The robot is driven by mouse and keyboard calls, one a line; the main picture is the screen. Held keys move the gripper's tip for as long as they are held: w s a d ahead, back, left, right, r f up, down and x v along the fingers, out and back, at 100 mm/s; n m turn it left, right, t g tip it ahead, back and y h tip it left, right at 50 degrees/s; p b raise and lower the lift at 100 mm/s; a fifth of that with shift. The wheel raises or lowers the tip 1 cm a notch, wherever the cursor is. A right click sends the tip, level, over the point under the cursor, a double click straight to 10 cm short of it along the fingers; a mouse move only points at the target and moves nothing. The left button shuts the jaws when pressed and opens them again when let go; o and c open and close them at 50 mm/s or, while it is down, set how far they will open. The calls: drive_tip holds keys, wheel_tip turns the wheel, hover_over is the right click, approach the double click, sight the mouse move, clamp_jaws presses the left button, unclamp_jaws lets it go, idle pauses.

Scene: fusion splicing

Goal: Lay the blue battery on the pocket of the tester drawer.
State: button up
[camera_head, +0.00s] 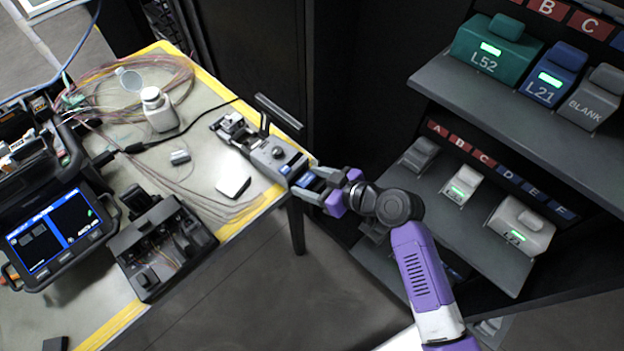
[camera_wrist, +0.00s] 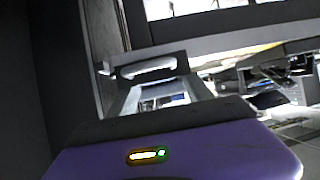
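The tester (camera_head: 264,150) is a grey device at the near right corner of the table, with a small blue patch at its right end. My gripper (camera_head: 309,183) is just off that end, its fingers pointing at the tester. A blue block (camera_head: 311,182), which looks like the blue battery, sits between the fingers, and the gripper appears shut on it. I cannot tell whether the block touches the tester. The drawer pocket is not clearly visible. In the wrist view, the purple gripper body (camera_wrist: 170,155) fills the bottom and the grip is hard to make out.
A splicer with a lit screen (camera_head: 55,232) and a black tray (camera_head: 162,245) stand on the table at left. At right, a shelf (camera_head: 500,105) holds labelled units, including a blue L21 unit (camera_head: 552,77).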

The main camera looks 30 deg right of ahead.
drive_tip(key=shift+d, duration=0.25)
drive_tip(key=shift+r, duration=0.2)
drive_tip(key=shift+s+d+r, duration=0.1)
drive_tip(key=shift+s+d, duration=0.05)
drive_tip(key=shift+s, duration=0.15)
drive_tip(key=v, duration=1.1)
drive_tip(key=s+f+m+h, duration=0.3)
drive_tip(key=s+m+h, duration=0.2)
drive_tip(key=s, duration=1)
drive_tip(key=s+a+r+t, duration=0.4)
drive_tip(key=s+r, duration=0.6)
drive_tip(key=r, duration=0.1)
drive_tip(key=shift+a+r+b, duration=0.3)
drive_tip(key=shift+r, duration=0.1)
